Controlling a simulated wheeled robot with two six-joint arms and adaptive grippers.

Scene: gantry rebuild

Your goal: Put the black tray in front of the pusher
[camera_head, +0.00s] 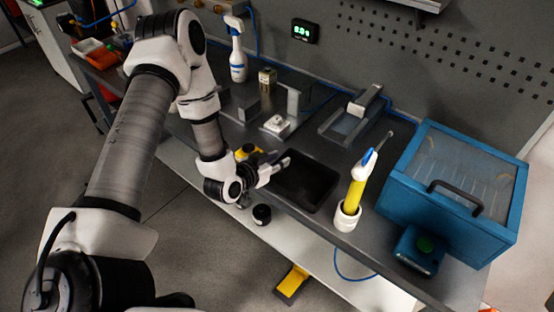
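The black tray (309,183) lies flat on the grey workbench, near its front edge at the middle of the view. My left gripper (277,168) is at the tray's left edge, with a finger reaching to its upper left corner. Whether the fingers are apart or closed on the rim cannot be told. Behind the tray stand a metal fixture with a sloped channel (350,122) and a smaller upright metal device (289,105). I cannot tell which one is the pusher. My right gripper is not in view.
A white cup with a yellow tool (356,190) stands right of the tray. A blue box with a clear lid (455,178) and a blue button box (419,250) are farther right. A small black jar (262,214) sits at the front edge. A spray bottle (237,60) stands behind.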

